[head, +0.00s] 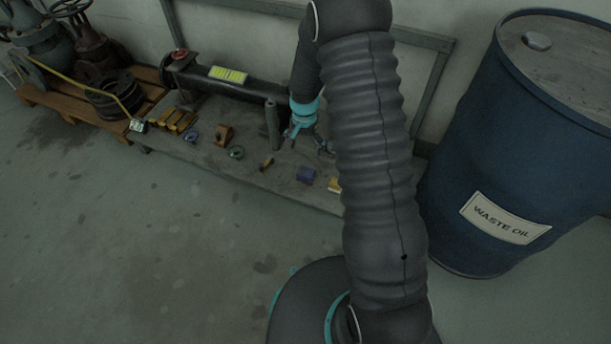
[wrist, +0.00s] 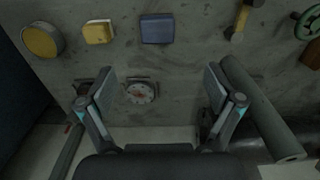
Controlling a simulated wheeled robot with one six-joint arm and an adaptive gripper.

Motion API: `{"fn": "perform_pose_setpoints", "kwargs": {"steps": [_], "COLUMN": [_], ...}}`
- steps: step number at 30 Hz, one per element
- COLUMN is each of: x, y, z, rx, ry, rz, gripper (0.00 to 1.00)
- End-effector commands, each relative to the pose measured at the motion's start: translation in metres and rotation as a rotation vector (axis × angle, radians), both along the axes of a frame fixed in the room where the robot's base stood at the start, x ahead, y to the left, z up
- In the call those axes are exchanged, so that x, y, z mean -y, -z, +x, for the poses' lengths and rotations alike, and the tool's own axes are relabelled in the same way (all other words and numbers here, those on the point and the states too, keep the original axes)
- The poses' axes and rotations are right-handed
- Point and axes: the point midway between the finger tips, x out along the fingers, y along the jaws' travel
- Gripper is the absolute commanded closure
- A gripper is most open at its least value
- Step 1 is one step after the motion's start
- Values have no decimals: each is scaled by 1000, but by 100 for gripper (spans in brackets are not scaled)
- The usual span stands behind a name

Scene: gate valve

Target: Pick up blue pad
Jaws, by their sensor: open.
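The blue pad (head: 306,175) lies flat near the front edge of the grey bench. In the wrist view the blue pad (wrist: 157,28) is at the top centre, beyond the fingertips. My gripper (head: 308,139) is above the bench, farther back than the pad and partly hidden by my arm. In the wrist view my gripper (wrist: 160,86) has its fingers wide apart with nothing held between them. The pad is apart from both fingers.
A grey cylinder (wrist: 260,105) stands close beside the right finger. A yellow block (wrist: 98,32) and a yellow-handled tool (wrist: 241,19) flank the pad. A blue waste oil drum (head: 530,130) stands right of the bench (head: 205,165).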

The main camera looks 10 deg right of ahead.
Motion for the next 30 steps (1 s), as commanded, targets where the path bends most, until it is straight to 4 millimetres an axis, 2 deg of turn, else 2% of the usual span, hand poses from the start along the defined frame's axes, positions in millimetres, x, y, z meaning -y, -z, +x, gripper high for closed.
{"fn": "perform_pose_setpoints", "kwargs": {"steps": [13,25,30], "x": [0,2,5], "y": [72,98,121], "z": [0,0,-2], "rx": [-5,-2,-4], "ry": [3,3,3], "rz": [0,0,0], "gripper": [8,8,8]}}
